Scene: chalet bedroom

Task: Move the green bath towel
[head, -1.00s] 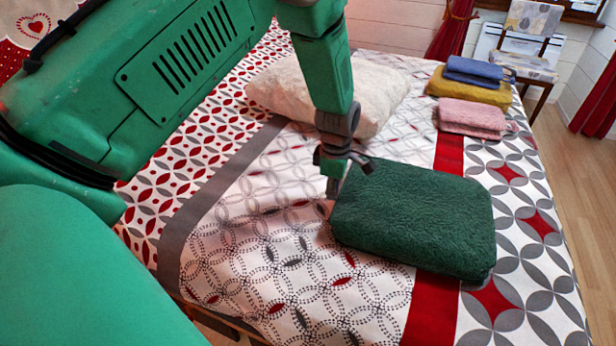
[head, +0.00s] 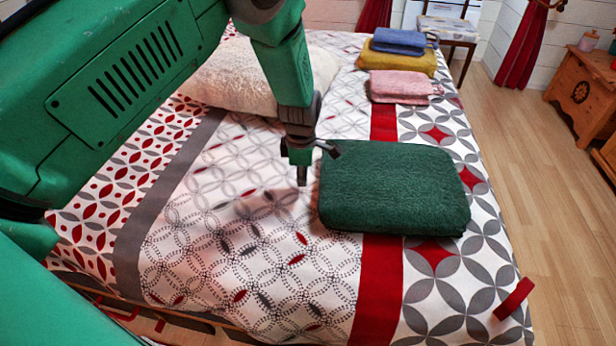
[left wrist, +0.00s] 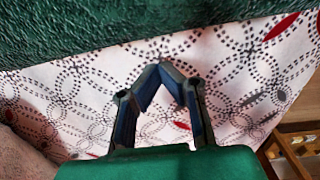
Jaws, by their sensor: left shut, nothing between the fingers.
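The green bath towel (head: 395,190) lies folded flat on the bed, across the red stripe of the cover. In the left wrist view the towel (left wrist: 120,22) fills the top edge. My left gripper (head: 302,180) points down just left of the towel's left edge, over the patterned cover. In the left wrist view its fingertips (left wrist: 160,66) meet with nothing between them, just short of the towel's edge. Whether they touch the towel or the bed I cannot tell. My right gripper is not in view.
A white pillow (head: 255,75) lies behind my left arm. A pink towel (head: 400,84), a yellow towel (head: 402,58) and a blue towel (head: 400,40) lie at the bed's far end. A chair (head: 447,28) and a wooden cabinet (head: 585,90) stand beyond. Bed cover in front is clear.

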